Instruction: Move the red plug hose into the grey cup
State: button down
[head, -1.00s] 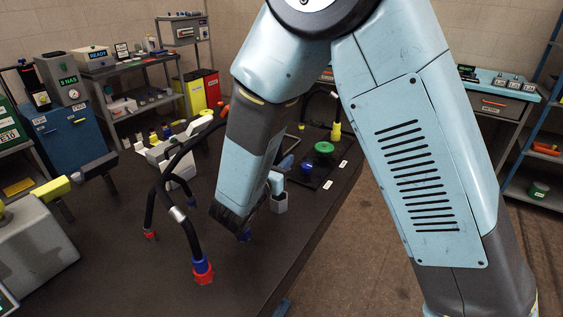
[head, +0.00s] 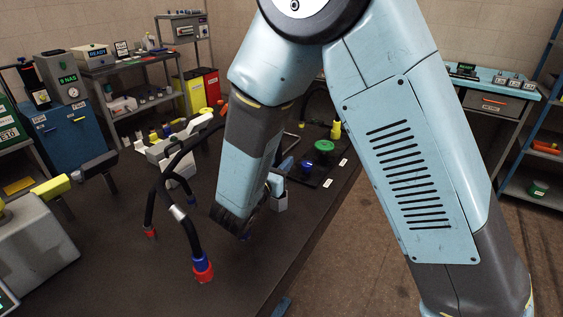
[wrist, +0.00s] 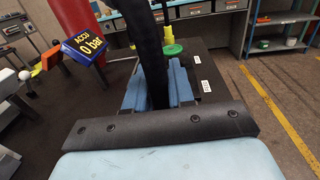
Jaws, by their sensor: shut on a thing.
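My gripper (wrist: 156,92) has two blue fingers, closed around a black hose (wrist: 148,40) that runs up out of the wrist view. The end of this hose is not visible, so I cannot tell its plug colour there. In the head view, my forearm hides most of the gripper. On the left of the dark bench, a black hose with a grey band hangs in an arch. It ends in a blue collar and red plug (head: 203,271). A smaller red plug (head: 150,232) is further back.
A green knob (head: 324,146) and a yellow plug (head: 336,130) are at the bench's far right. A grey machine (head: 35,235) is at the left.

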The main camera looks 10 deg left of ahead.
jog(key=shift+f, duration=2.2)
jog(key=c, duration=0.9)
grip_release()
notch_tip(320, 180, up, 11)
jog(key=shift+w+r, duration=0.15)
jog(key=shift+d, duration=0.1)
